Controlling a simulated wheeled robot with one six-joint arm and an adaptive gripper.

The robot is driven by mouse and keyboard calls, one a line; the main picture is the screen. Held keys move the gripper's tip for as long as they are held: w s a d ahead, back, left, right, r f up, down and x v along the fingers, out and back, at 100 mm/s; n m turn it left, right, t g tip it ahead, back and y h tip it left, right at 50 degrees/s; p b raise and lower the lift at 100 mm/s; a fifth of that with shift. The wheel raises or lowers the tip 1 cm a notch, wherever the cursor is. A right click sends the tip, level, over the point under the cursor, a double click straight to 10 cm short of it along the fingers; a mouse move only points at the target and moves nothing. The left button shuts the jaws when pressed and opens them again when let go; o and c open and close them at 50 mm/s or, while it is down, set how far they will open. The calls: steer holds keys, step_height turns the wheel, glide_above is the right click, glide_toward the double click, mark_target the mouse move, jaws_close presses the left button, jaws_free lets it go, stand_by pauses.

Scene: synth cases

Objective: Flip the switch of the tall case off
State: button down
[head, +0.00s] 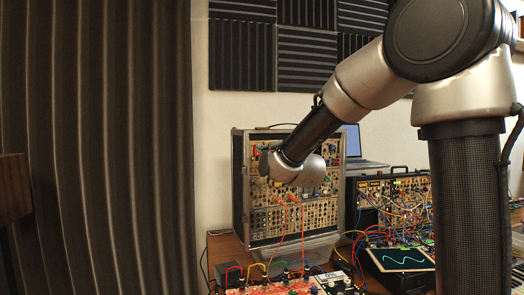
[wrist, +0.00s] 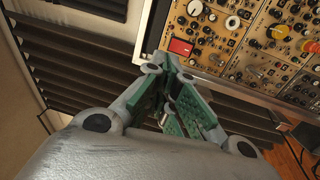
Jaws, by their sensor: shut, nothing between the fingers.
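The tall case (head: 238,205) stands upright on the desk, its tan panel full of knobs and sockets facing me. In the wrist view, its panel (wrist: 218,50) fills the upper right. A red rectangular part, which looks like a rocker switch (wrist: 181,47), sits near the panel's edge; I cannot tell its position. My gripper (wrist: 166,65) is shut and empty, its green-padded fingers together. The fingertips appear just beside the red part in the wrist view; I cannot tell whether they touch. In the head view my wrist covers the case's upper left panel and hides the fingers.
Orange cables (head: 281,215) hang from the tall case's front. A lower case (head: 350,205) with many patch cables stands to its right, near a laptop (head: 352,138). A screen (head: 402,258) and small cabled boxes are in front. A dark curtain (head: 95,150) hangs at left.

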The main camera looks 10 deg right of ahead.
steer(key=shift+s+d+r, duration=0.15)
steer(key=shift+s, duration=1)
steer(key=shift+s+d+r, duration=0.1)
steer(key=shift+s+d, duration=0.05)
steer(key=shift+s, duration=1)
